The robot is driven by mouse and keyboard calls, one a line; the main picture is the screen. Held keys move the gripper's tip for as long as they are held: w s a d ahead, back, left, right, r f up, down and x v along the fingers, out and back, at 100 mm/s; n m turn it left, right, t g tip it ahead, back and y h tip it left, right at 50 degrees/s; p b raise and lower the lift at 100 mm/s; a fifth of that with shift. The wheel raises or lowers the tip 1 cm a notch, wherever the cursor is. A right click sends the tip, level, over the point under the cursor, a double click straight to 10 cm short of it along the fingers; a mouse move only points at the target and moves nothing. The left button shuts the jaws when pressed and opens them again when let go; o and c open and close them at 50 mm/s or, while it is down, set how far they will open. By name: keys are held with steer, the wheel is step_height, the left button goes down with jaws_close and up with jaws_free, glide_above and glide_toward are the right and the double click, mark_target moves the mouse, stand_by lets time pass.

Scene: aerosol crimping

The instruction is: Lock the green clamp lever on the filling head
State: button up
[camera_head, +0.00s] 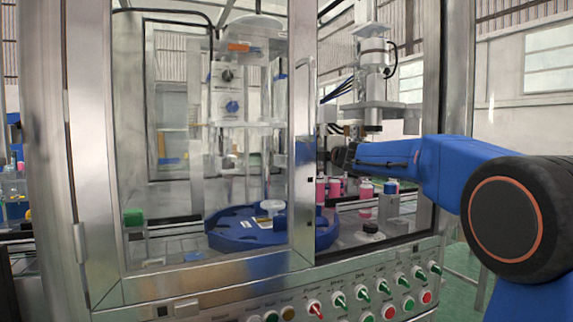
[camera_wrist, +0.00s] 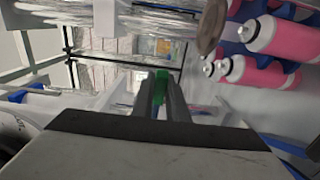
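The green clamp lever (camera_wrist: 160,88) shows in the wrist view as a narrow green piece between the two fingertips of my gripper (camera_wrist: 161,90). The fingers are close together and the green fills the gap between them; much of the lever is hidden by them. In the head view my gripper (camera_head: 345,156) reaches from the right into the machine's opening, below the metal filling head (camera_head: 373,65). The lever cannot be made out in the head view.
Pink bottles (camera_head: 334,188) stand behind and below my gripper; they also show at the right of the wrist view (camera_wrist: 270,77). A blue round table (camera_head: 232,239) lies left. Steel frame posts (camera_head: 302,130) border the opening. A button panel (camera_head: 350,297) runs along the front.

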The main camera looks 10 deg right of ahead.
steer(key=shift+s, duration=0.15)
stand_by(0.3)
steer(key=shift+s+a, duration=0.1)
steer(key=shift+s, duration=1.1)
steer(key=shift+s+a, duration=0.2)
steer(key=shift+s, duration=0.45)
steer(key=shift+s+a, duration=0.2)
steer(key=shift+s, duration=0.45)
